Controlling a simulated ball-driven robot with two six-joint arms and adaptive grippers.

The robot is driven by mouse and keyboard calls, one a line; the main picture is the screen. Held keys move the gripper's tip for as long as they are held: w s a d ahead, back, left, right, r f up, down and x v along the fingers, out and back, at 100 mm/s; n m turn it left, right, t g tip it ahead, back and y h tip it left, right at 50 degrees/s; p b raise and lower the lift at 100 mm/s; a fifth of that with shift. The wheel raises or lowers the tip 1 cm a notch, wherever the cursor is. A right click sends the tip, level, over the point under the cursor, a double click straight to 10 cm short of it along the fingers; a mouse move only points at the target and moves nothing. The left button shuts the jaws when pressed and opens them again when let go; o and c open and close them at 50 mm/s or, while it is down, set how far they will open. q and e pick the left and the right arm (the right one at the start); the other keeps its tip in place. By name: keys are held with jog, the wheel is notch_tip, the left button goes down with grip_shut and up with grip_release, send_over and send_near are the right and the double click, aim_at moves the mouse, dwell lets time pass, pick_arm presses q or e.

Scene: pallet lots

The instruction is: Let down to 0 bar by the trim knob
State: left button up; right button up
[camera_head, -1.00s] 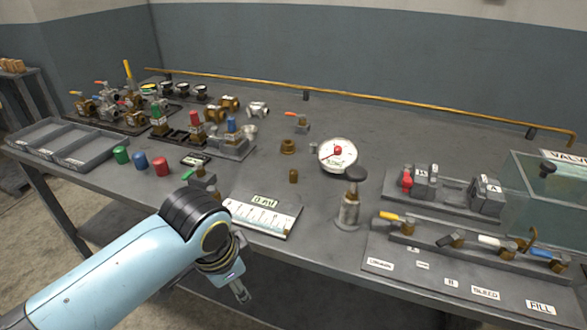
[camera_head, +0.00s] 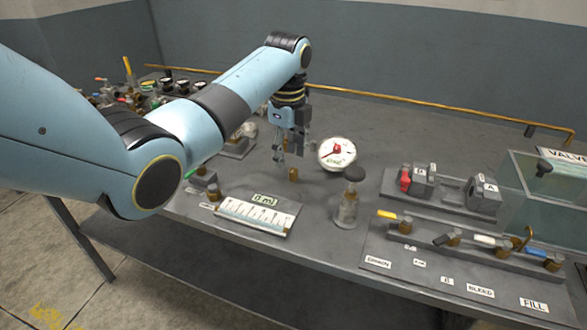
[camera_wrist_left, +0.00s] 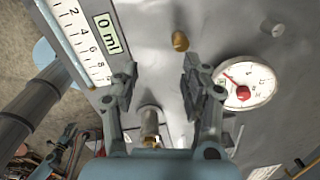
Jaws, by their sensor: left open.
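A round white pressure gauge (camera_head: 337,153) with a red centre and needle stands at mid-table; its needle points lower left, and the figures are too small to read. It also shows in the left wrist view (camera_wrist_left: 245,85). A small brass knob (camera_head: 293,174) stands left of the gauge, and also shows in the wrist view (camera_wrist_left: 180,41). A black knob (camera_head: 354,173) tops a bottle-like metal body (camera_head: 347,208). I cannot tell which is the trim knob. My left gripper (camera_head: 291,157) points down, open and empty, just above and behind the brass knob, left of the gauge.
A scale board (camera_head: 256,216) with a "0 ml" display lies in front of the brass knob. A valve panel (camera_head: 470,265) with coloured levers and a clear tank (camera_head: 545,200) fill the right. My left arm hides much of the table's left side.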

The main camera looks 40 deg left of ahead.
aim_at(293, 170)
pick_arm(q)
jog(key=w+a+r+m, duration=0.1)
jog(key=w+r+m, duration=0.2)
notch_tip(293, 170, down, 10)
jog(key=shift+w+f+b, duration=0.15)
jog(key=shift+f+b, duration=0.05)
jog(key=shift+b, duration=0.75)
grip_shut()
